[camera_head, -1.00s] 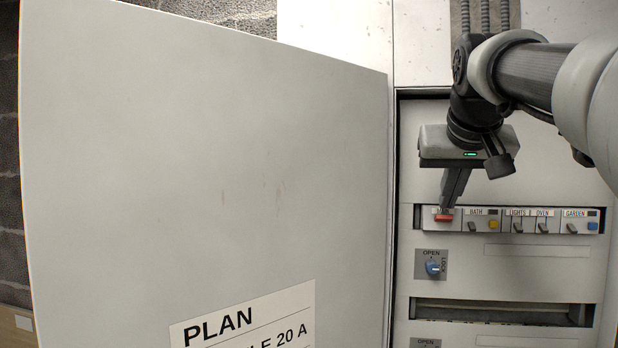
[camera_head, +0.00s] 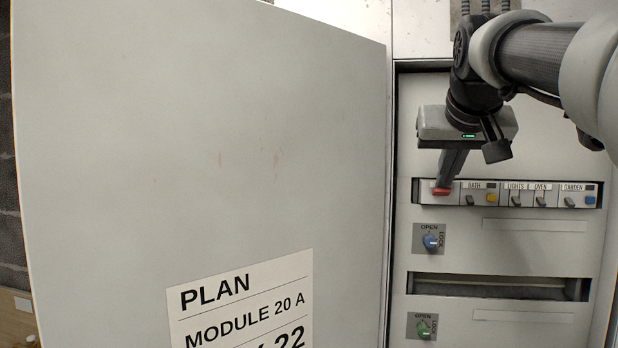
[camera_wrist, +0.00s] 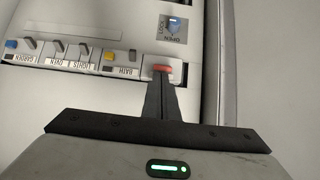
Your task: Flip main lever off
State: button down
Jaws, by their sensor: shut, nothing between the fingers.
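The main lever is a red lever (camera_head: 441,191) at the left end of the breaker row (camera_head: 510,194) in the open panel. It also shows in the wrist view (camera_wrist: 161,68), where the row appears upside down. My gripper (camera_head: 444,184) is shut and empty, pointing down with its fingertips at the red lever. In the wrist view the fingertips (camera_wrist: 161,76) overlap the lever's edge; whether they touch it I cannot tell. The fingers hide part of the lever and its label.
Small levers labelled BATH, LIGHTS, OVEN and GARDEN sit to the right in the row. The open cabinet door (camera_head: 210,150) with a PLAN label stands close on the left.

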aim_at(444, 189)
jog(key=shift+s+f+t+b, duration=0.15)
jog(key=shift+f+t+b, duration=0.25)
jog(key=shift+b, duration=0.65)
jog(key=f+t+b, duration=0.1)
jog(key=b, duration=0.3)
jog(key=f+t+b, duration=0.1)
jog(key=b, duration=0.3)
jog(key=s+t+h+b, duration=0.1)
jog(key=b, duration=0.2)
jog(key=shift+a+f+b, duration=0.25)
jog(key=shift+f+b, duration=0.15)
jog(key=t+b, duration=0.1)
jog(key=b, duration=0.4)
jog(key=shift+s+f+t+h, duration=0.25)
jog(key=shift+f+t+h, duration=0.05)
jog(key=shift+t, duration=0.1)
jog(key=shift+r+t+b, duration=0.3)
jog(key=shift+r+b, duration=0.05)
jog(key=shift+b, duration=0.1)
jog(key=shift+r+p, duration=0.4)
jog(key=shift+p, duration=0.15)
